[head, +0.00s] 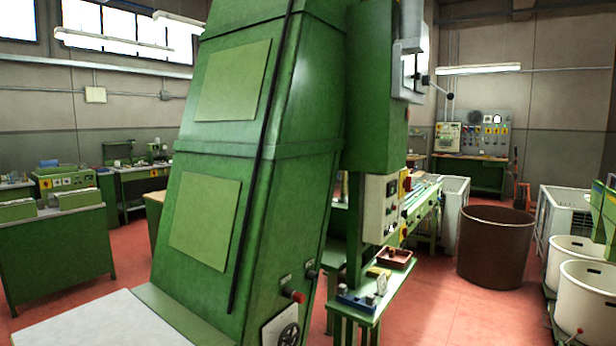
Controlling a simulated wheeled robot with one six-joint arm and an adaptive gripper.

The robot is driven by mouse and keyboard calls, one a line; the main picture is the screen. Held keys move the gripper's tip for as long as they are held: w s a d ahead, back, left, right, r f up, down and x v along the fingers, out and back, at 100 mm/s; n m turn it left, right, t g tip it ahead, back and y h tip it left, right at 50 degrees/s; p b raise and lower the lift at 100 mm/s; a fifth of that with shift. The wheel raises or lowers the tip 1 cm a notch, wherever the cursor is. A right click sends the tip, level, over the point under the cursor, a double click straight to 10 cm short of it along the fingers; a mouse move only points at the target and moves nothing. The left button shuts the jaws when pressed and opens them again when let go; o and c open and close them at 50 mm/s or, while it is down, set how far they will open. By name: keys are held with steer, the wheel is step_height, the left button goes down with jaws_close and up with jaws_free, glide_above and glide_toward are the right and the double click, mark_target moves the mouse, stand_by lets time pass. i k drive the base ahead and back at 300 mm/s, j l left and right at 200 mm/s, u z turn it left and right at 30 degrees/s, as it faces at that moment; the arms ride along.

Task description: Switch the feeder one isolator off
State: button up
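No label reading feeder one can be made out, so I cannot tell which control is its isolator. A red and yellow switch (405,183) sits on the right side of a pale control box (380,210), seen nearly edge-on; its setting is unclear. Above it, a grey box (407,75) on a green cabinet carries a lever with dark knobs (438,87). My gripper is not in view.
A tall green machine housing (225,150) fills the middle, with a red knob (294,296) and a handwheel (288,335) low down. A small green bench (362,307) stands beside it. A brown drum (495,245) and white tubs (588,290) stand right. Red floor is open between.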

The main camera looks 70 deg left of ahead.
mark_target(407, 184)
steer(key=i+j+u, duration=0.25)
steer(key=i+u, duration=0.15)
steer(key=i, duration=0.15)
steer(key=i+u, duration=0.45)
steer(key=i, duration=0.15)
steer(key=i+l+u, duration=0.1)
steer(key=i+u, duration=0.3)
steer(key=i, duration=0.2)
